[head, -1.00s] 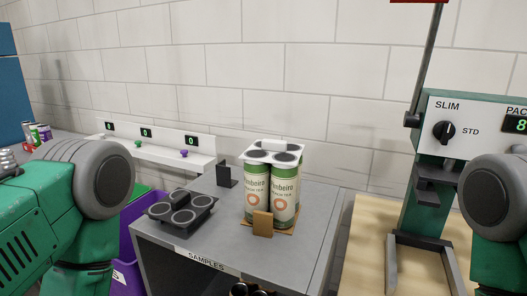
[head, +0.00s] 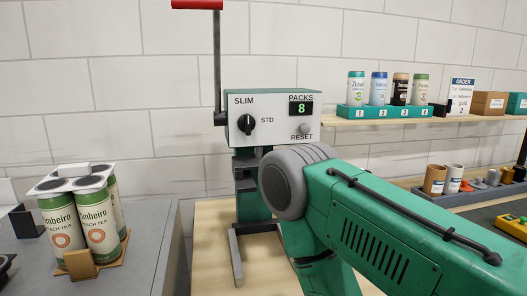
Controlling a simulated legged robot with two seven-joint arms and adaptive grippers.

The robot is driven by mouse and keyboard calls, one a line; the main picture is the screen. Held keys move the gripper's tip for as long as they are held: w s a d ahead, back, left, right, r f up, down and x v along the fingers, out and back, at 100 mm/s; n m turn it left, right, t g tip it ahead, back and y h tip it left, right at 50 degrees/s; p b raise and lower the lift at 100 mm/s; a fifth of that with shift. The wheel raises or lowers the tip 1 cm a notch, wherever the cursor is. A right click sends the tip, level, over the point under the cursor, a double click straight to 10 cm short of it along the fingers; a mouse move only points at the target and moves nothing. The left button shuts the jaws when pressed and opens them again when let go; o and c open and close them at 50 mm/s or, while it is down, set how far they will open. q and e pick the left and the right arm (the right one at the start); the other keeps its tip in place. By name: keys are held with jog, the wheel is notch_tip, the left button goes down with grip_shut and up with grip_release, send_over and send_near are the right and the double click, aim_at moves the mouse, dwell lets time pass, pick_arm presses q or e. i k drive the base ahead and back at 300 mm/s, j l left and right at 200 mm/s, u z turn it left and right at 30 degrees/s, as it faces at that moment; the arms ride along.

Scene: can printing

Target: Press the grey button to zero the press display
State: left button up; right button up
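The press (head: 242,165) stands in the middle of the head view, with a pale control panel (head: 260,101) on top. Its PACKS display (head: 301,108) reads a green 8. The grey RESET button (head: 304,128) is a small round knob just under the display. A black selector knob (head: 246,124) sits between the SLIM and STD labels. My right arm crosses in front of the press's lower right, its round grey joint below the panel and apart from the button. Neither gripper shows in the head view.
A pack of tea cans (head: 97,228) stands on the grey table (head: 150,225) at left. A red-handled lever (head: 217,60) rises from the press. A shelf (head: 395,119) at right holds several cans and boxes. A yellow device (head: 512,226) lies at far right.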

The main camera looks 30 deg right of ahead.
aim_at(304, 128)
jog(key=l+z, duration=0.1)
jog(key=z, duration=1.15)
jog(key=k+l, duration=0.05)
